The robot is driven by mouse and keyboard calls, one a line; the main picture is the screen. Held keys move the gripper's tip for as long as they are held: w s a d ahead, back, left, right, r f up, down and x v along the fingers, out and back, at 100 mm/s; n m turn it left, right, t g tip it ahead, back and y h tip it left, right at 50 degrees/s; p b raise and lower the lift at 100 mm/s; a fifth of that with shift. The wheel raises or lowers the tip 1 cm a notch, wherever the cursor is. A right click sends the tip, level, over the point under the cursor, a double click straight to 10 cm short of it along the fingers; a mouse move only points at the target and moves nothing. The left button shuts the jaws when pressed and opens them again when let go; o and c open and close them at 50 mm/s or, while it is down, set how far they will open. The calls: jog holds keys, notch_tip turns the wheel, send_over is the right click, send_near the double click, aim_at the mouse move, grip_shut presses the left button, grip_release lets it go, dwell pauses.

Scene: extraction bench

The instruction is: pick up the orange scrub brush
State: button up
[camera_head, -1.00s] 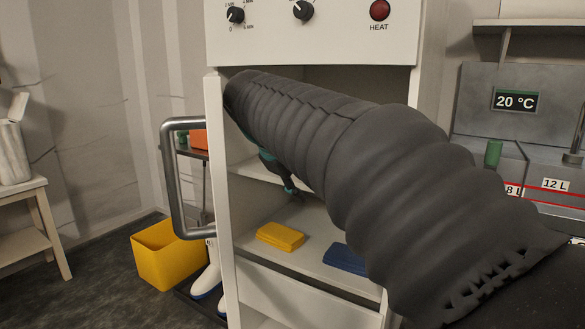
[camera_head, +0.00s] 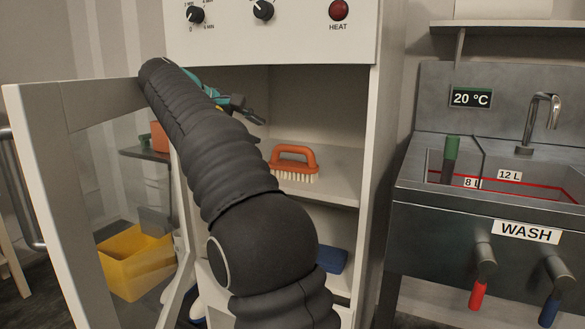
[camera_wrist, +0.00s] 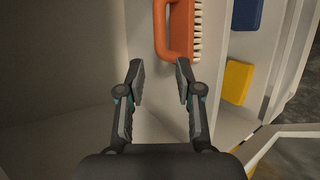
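The orange scrub brush (camera_head: 302,164) lies on the upper shelf of the open white cabinet, its looped handle upward and pale bristles down. In the wrist view the brush (camera_wrist: 182,32) is ahead of the fingertips, slightly right of centre, partly cut off by the top edge. My gripper (camera_head: 250,112) is inside the cabinet opening, above and left of the brush in the head view. Its two fingers (camera_wrist: 158,68) are spread apart in the wrist view with nothing between them. It is apart from the brush.
The cabinet door (camera_head: 55,165) stands open at left. A blue sponge (camera_head: 332,260) lies on the lower shelf, and the wrist view also shows a yellow sponge (camera_wrist: 237,82). The shelf's right side is clear. A sink (camera_head: 500,190) stands at right.

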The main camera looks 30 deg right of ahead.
aim_at(288, 147)
jog(key=b+x, duration=0.2)
jog(key=x, duration=1.1)
jog(key=shift+d, duration=0.25)
grip_shut()
